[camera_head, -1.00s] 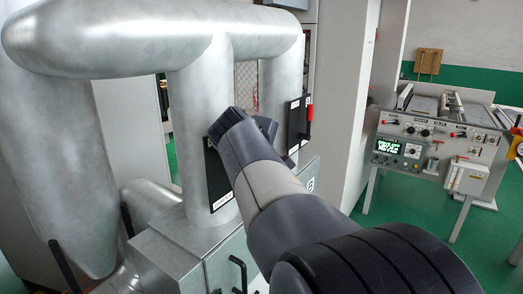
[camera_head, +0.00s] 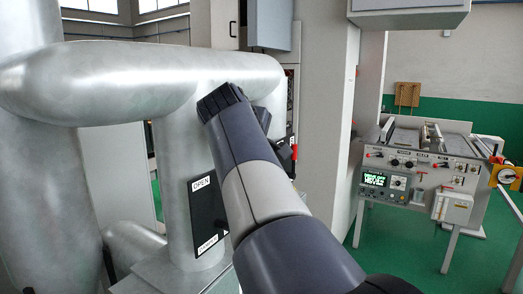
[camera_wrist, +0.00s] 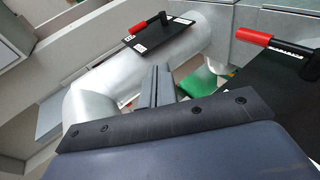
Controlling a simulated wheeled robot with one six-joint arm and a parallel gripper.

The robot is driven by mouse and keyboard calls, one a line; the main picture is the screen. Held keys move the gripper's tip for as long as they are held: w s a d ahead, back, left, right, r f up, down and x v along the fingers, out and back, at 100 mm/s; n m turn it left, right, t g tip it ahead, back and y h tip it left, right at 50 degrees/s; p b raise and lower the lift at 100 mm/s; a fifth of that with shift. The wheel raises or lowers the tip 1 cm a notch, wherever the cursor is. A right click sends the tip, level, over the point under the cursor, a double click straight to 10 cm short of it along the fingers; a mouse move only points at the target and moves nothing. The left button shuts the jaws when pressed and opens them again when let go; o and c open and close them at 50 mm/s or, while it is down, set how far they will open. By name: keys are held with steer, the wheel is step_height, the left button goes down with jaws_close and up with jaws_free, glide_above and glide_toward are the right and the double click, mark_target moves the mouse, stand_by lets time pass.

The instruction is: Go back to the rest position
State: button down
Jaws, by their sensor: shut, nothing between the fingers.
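My gripper (camera_wrist: 157,86) shows in the wrist view, its two grey fingers together with nothing between them. It points toward silver ducts and touches nothing that I can see. In the head view my arm reaches up in front of the ducts, and the gripper's fingers are hidden there. No foil tray is recognisable in either view.
Thick silver ducts (camera_head: 130,85) stand close on the left. A black plate labelled OPEN (camera_head: 205,200) is on one duct. Red-handled levers show in the wrist view (camera_wrist: 251,38). A control desk (camera_head: 415,185) stands right, with green floor (camera_head: 395,245) before it.

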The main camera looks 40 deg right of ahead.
steer(key=shift+f, duration=0.1)
stand_by(0.3)
steer(key=shift+t+h, duration=0.3)
steer(key=shift+h, duration=0.5)
steer(key=a+f+b, duration=0.1)
steer(key=f, duration=0.2)
steer(key=w+a+f+b, duration=0.1)
steer(key=f+b, duration=0.1)
steer(key=f, duration=0.1)
steer(key=a+f+b, duration=0.1)
steer(key=f+b, duration=0.1)
steer(key=f, duration=0.2)
steer(key=shift+w+a, duration=0.25)
steer(key=shift+w, duration=0.1)
steer(key=shift+s+a+r, duration=0.1)
steer(key=shift+a+r, duration=0.15)
steer(key=shift+r, duration=0.15)
